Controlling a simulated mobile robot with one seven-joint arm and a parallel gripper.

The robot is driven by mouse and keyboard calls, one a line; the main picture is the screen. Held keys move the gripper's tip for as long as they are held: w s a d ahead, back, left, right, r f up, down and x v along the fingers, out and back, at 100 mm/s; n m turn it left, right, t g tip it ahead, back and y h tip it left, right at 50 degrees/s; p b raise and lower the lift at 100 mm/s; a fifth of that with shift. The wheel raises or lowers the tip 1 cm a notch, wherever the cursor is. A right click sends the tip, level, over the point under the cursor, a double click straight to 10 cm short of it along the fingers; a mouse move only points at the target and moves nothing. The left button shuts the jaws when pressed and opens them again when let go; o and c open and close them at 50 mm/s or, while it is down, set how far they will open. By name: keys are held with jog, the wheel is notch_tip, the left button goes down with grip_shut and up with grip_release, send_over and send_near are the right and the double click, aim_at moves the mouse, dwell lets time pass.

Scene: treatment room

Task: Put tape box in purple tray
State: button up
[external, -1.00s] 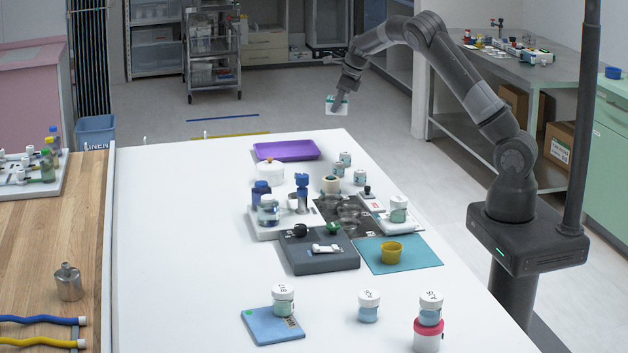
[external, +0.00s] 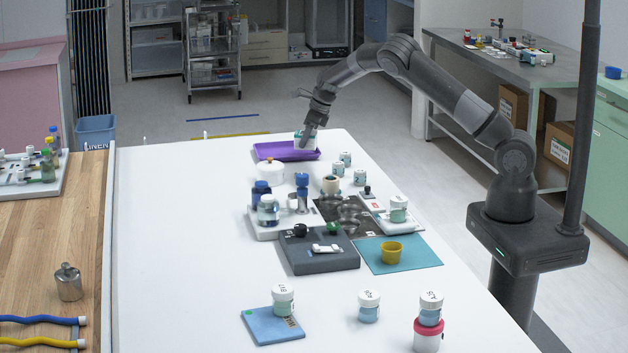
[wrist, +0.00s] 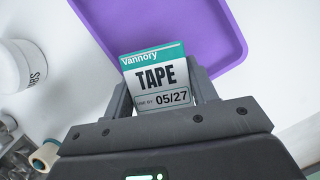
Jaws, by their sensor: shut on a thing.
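The tape box (wrist: 155,78) is white with a green top band and the word TAPE. My gripper (wrist: 160,95) is shut on it, one finger at each side. In the external view my gripper (external: 306,138) is at the right part of the purple tray (external: 272,151), with the box (external: 299,136) partly hidden by the fingers. In the wrist view the purple tray (wrist: 200,22) lies beyond and beneath the box. I cannot tell whether the box touches the tray floor.
A white lidded jar (external: 270,173) stands just in front of the tray. Small white and teal jars (external: 345,159) stand to its right. Blue-capped bottles (external: 262,193) and a dark block (external: 318,252) are nearer. The left part of the white table (external: 170,240) is clear.

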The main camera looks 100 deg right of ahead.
jog(key=shift+f, duration=0.2)
jog(key=shift+f, duration=0.25)
jog(key=o, duration=1)
